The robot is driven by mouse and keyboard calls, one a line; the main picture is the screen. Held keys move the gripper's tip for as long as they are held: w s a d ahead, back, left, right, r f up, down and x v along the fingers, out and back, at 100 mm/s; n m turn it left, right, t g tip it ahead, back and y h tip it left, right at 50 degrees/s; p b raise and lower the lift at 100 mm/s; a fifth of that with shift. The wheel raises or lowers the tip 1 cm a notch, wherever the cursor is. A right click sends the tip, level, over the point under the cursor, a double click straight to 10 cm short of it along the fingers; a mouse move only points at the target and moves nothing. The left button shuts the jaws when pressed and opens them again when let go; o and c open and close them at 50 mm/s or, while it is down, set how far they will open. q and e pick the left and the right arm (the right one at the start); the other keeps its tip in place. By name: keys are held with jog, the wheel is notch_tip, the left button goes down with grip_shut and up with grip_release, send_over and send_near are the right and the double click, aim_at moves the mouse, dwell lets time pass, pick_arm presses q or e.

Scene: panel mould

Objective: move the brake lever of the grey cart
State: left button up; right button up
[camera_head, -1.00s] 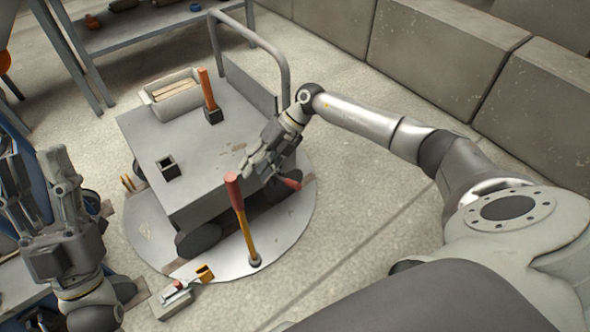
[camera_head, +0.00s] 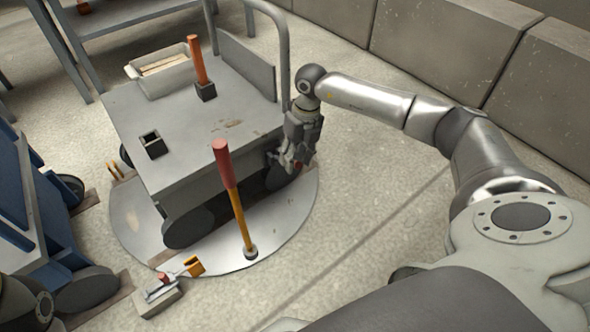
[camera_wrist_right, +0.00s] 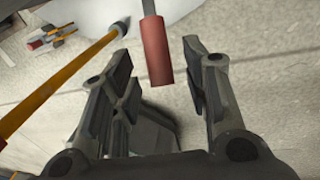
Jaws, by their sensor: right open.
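The grey cart (camera_head: 195,115) stands on a round metal plate, low and flat-topped with a push handle at its back right. A red grip (camera_wrist_right: 157,52) on a thin grey rod, apparently the cart's brake lever, shows in the wrist view. My right gripper (camera_head: 293,163) is at the cart's right side by a wheel and mostly hides that lever in the head view. In the wrist view its open fingers (camera_wrist_right: 156,62) stand either side of the grip, with gaps on both sides. I cannot tell how deep the grip sits. My left gripper is out of view.
A yellow pole with a red handle (camera_head: 222,165) rises from the round plate (camera_head: 290,215) in front of the cart. A small block with a yellow clamp (camera_head: 160,298) lies nearby. A blue cart (camera_head: 45,220) stands left. Concrete blocks (camera_head: 440,50) line the back right.

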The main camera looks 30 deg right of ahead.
jog(key=shift+a+f+b, duration=0.2)
jog(key=shift+f+b, duration=0.25)
jog(key=shift+f, duration=1)
jog(key=shift+c, duration=0.2)
grip_shut()
